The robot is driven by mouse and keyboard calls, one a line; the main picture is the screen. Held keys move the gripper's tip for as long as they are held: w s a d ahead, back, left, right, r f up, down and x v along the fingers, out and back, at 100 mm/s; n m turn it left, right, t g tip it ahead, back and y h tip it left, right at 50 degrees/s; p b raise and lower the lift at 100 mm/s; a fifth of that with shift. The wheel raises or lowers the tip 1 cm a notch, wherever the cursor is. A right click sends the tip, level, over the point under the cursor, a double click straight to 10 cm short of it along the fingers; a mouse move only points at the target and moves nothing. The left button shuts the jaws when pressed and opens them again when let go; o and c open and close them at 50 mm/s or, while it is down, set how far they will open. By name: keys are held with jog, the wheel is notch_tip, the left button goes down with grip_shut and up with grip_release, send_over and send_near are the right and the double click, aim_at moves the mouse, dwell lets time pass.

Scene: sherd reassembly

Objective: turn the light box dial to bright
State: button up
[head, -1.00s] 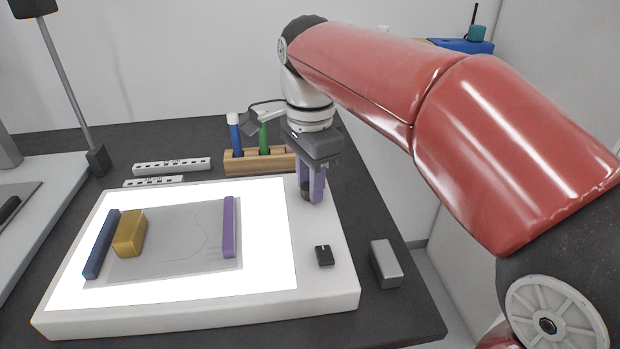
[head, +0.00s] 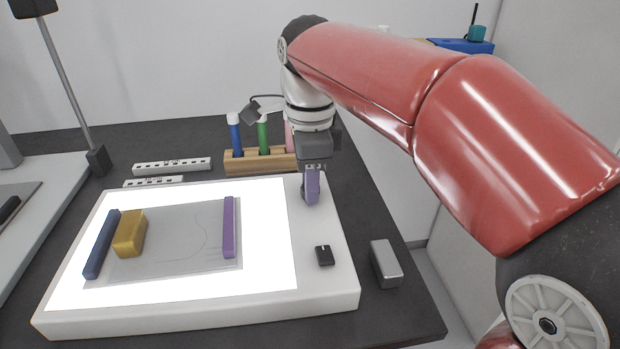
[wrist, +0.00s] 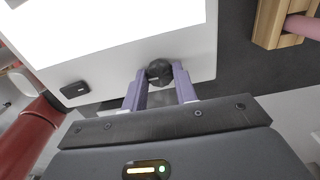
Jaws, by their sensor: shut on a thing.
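The light box (head: 330,275) lies on the dark table, its panel lit bright white. Its dial is a round black knob (wrist: 160,72) near the box's far right corner, seen in the wrist view between my fingertips. My gripper (head: 311,198) points down over that corner, its purple fingers shut on the dial, one on each side. In the head view the fingers hide most of the dial. A small black switch (head: 324,256) with a pale mark sits nearer on the same right border; it also shows in the wrist view (wrist: 74,90).
A sheet with a blue bar (head: 101,244), a yellow block (head: 129,233) and a purple bar (head: 229,227) lies on the panel. A wooden rack (head: 240,163) with coloured markers stands behind my gripper. A grey metal block (head: 386,264) lies right of the box.

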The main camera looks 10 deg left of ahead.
jog(key=o, duration=1)
jog(key=shift+c, duration=0.2)
notch_tip(320, 180, up, 8)
jog(key=shift+f, duration=0.1)
